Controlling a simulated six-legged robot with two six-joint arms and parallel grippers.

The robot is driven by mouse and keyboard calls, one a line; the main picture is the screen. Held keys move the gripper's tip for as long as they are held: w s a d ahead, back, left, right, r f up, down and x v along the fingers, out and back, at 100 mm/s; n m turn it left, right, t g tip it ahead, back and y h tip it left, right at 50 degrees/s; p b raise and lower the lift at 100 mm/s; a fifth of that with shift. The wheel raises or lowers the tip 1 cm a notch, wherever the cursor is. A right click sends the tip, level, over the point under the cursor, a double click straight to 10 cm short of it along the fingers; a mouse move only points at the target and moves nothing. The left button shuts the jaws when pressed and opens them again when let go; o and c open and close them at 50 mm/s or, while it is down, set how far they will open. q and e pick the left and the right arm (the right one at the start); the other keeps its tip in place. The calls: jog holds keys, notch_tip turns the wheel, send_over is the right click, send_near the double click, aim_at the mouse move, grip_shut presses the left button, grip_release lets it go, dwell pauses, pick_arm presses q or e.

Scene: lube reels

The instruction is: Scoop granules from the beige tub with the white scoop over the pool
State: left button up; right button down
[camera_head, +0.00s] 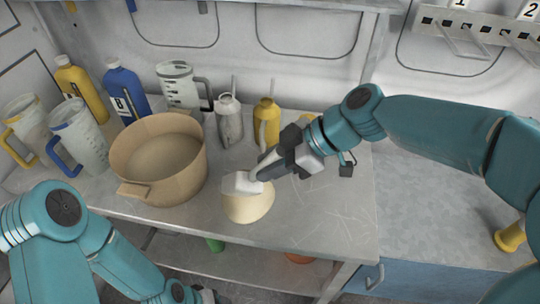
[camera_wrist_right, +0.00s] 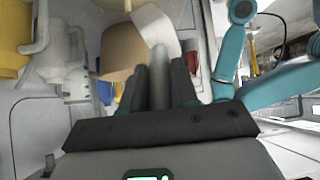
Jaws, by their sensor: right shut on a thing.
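The wide beige tub (camera_head: 128,188) with side handles stands on the left part of the worktop. Its inside shows tan, and I cannot make out single granules. My right gripper (camera_head: 262,170) is shut on the handle of the white scoop (camera_head: 241,184), right of the tub. In the right wrist view the scoop's white head (camera_wrist_right: 155,28) lies beyond the fingers (camera_wrist_right: 160,85). Just below the scoop in the head view is a pale cream rounded patch (camera_head: 248,208), likely the pool. The scoop covers its upper edge; contact is unclear. My left gripper (camera_head: 204,296) barely shows at the bottom edge, its fingers hidden.
Clear jugs (camera_head: 78,135), a yellow bottle (camera_head: 80,90) and a blue bottle (camera_head: 126,92) stand left and behind the tub. Another jug (camera_head: 178,88), a grey can (camera_head: 229,121) and a yellow can (camera_head: 267,123) stand at the back. The worktop's front right (camera_head: 325,215) is clear.

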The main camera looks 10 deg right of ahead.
jog(key=w+d+f+m+g+y+p, duration=0.1)
jog(key=w+m+g+p, duration=0.4)
jog(key=w+p, duration=0.6)
jog(key=shift+d+g+y+p, duration=0.45)
jog(key=shift+g+y, duration=0.35)
jog(key=shift+g, duration=0.4)
jog(key=shift+f, duration=0.1)
jog(key=shift+w, duration=0.2)
jog(key=shift+s, duration=0.1)
jog(key=shift+b, duration=0.5)
